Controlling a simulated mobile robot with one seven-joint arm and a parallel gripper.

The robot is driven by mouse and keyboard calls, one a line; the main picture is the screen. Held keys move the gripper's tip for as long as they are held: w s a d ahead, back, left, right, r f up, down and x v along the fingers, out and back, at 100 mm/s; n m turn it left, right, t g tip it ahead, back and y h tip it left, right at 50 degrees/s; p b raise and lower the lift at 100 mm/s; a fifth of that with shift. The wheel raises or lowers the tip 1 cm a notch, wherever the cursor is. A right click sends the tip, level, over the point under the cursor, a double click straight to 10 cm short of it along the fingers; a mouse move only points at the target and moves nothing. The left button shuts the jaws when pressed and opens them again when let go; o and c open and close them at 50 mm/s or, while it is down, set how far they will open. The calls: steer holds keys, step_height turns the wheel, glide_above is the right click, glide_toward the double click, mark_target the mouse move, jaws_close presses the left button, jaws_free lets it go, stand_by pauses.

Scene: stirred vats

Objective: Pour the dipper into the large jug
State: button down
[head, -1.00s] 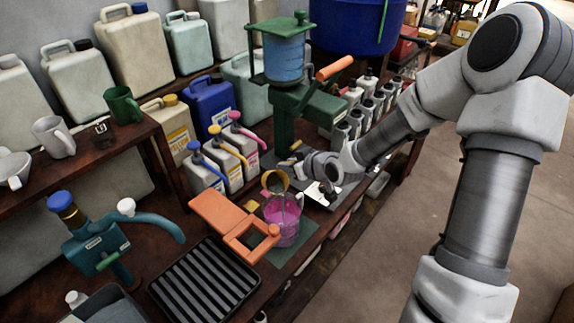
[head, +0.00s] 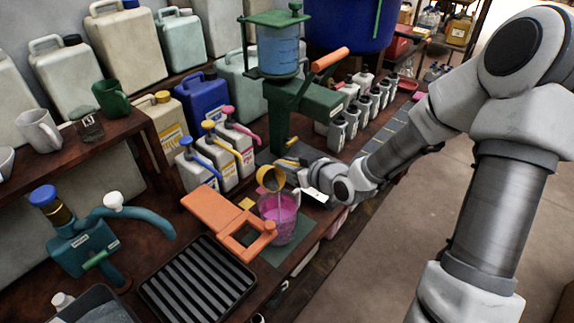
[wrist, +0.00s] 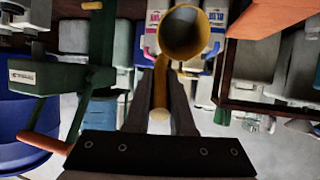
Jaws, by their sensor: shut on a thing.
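The dipper (head: 270,179) is a small yellow-brown cup, tilted over the large jug. The large jug (head: 283,229) is clear, holds pink liquid, and stands on a green mat. A thin pale stream runs from the dipper's lip down into the jug. My gripper (head: 298,172) is to the right of the dipper and above the jug's right side, shut on the dipper's handle. In the wrist view the dipper (wrist: 183,35) shows its round open mouth, and its yellow handle (wrist: 160,85) lies between the fingers of my gripper (wrist: 178,100). How much liquid is left inside is unclear.
An orange clamp-like device (head: 222,219) stands close at the jug's left. Pump bottles (head: 228,152) stand behind it, and a green press (head: 300,110) stands behind my gripper. A black ribbed tray (head: 197,281) lies in front. A teal hand pump (head: 85,245) is at left.

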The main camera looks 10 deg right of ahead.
steer(key=shift+s+d+f+t+y+b, duration=0.35)
steer(key=shift+s+f+t+y+b, duration=0.25)
steer(key=shift+b, duration=1.55)
steer(key=shift+s+d+f+t+y+b, duration=0.35)
steer(key=shift+s+f+t+b, duration=0.35)
steer(key=shift+b, duration=1.5)
steer(key=shift+s+d+f+t+y+b, duration=0.4)
steer(key=shift+s+t+b, duration=0.4)
steer(key=shift+b, duration=1.35)
steer(key=shift+s+d+r+n+t+y+b, duration=0.15)
steer(key=shift+s+t+y+b, duration=0.4)
steer(key=shift+b, duration=0.85)
steer(key=shift+s+d+r+n+t+y+b, duration=0.1)
steer(key=shift+s+d+r+t+y+b, duration=0.2)
steer(key=shift+t+b, duration=0.8)
steer(key=shift+s+d+r+n+t+y+b, duration=0.15)
steer(key=shift+s+t+y+b, duration=0.25)
steer(key=shift+b, duration=1.25)
